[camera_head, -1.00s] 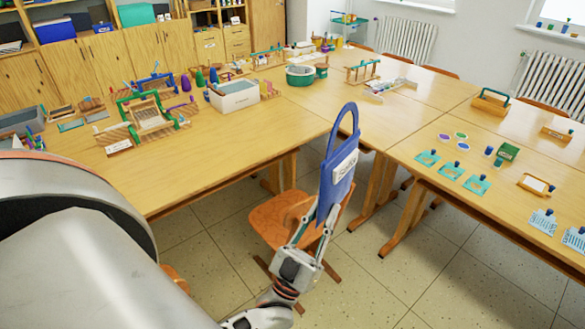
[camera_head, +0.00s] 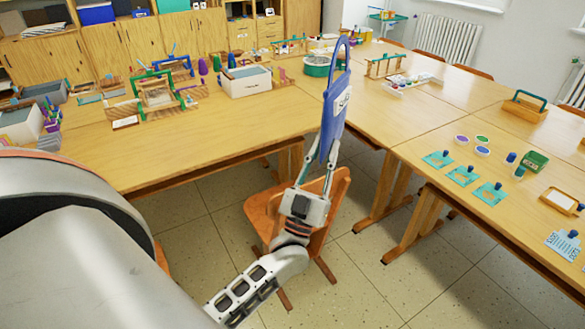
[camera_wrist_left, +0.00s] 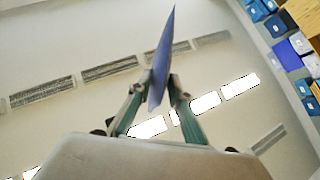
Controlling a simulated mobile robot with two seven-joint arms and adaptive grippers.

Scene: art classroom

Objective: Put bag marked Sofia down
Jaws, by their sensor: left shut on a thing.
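The blue bag (camera_head: 333,118) has a tall loop handle and a white label; the lettering is too small to read surely. My left gripper (camera_head: 322,160) is shut on the lower part of the bag and holds it upright, handle up, in front of the tables. In the left wrist view the bag (camera_wrist_left: 163,58) shows edge-on as a thin blue sheet between the two fingers of the gripper (camera_wrist_left: 159,90). The bag's lower edge is partly hidden by the fingers. My right gripper is in neither view.
A wooden chair (camera_head: 262,222) stands below and behind the gripper. The left table (camera_head: 215,135) has a bare front strip, with looms and a white box (camera_head: 245,81) behind. The right table (camera_head: 425,130) holds teal cards, paint pots and a wooden carrier (camera_head: 525,105).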

